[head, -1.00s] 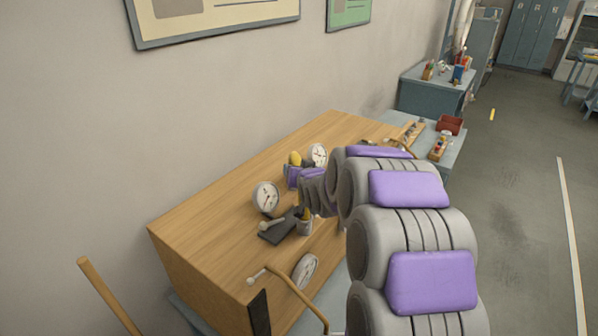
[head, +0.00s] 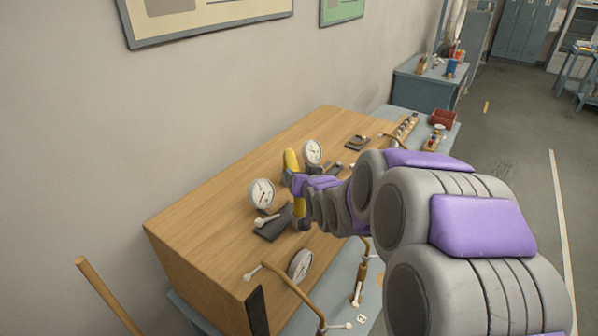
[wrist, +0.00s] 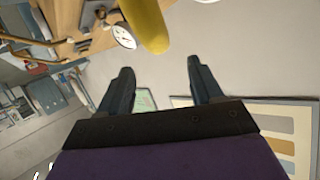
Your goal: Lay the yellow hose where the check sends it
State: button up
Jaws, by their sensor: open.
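The yellow hose (head: 291,160) shows as a thick yellow piece beyond my gripper in the head view. More yellow (head: 299,208) shows on the near side of my gripper, and I cannot tell whether it is the same piece. In the wrist view, the yellow hose (wrist: 148,22) hangs in from the top edge, ahead of the fingertips and apart from them. My gripper (wrist: 160,66) is open with nothing between its fingers. In the head view, my gripper (head: 294,182) is over the wooden bench top, between two white dial gauges, partly hidden by my arm.
One gauge (head: 262,193) is left of my gripper, another (head: 312,151) behind it. A third (head: 301,264) is on the bench's front face, near bent brown pipes (head: 290,285). The wooden top (head: 200,215) is clear at left. A red bin (head: 442,118) stands back right.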

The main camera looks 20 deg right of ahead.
jog(key=s+a+f+n+g+y, duration=0.1)
jog(key=s+a+f+g, duration=0.3)
jog(key=s, duration=0.5)
jog(key=s+a+f+n+g+y, duration=0.15)
jog(key=s+a+g, duration=0.35)
jog(key=s, duration=0.5)
jog(key=s+a+n+g, duration=0.1)
jog(key=s+a+g, duration=0.2)
jog(key=s, duration=0.7)
jog(key=s+a+n+g, duration=0.1)
jog(key=s+a+g, duration=0.2)
jog(key=s, duration=0.8)
jog(key=shift+s+a+r, duration=0.15)
jog(key=shift+s+a, duration=0.05)
jog(key=shift+s, duration=0.05)
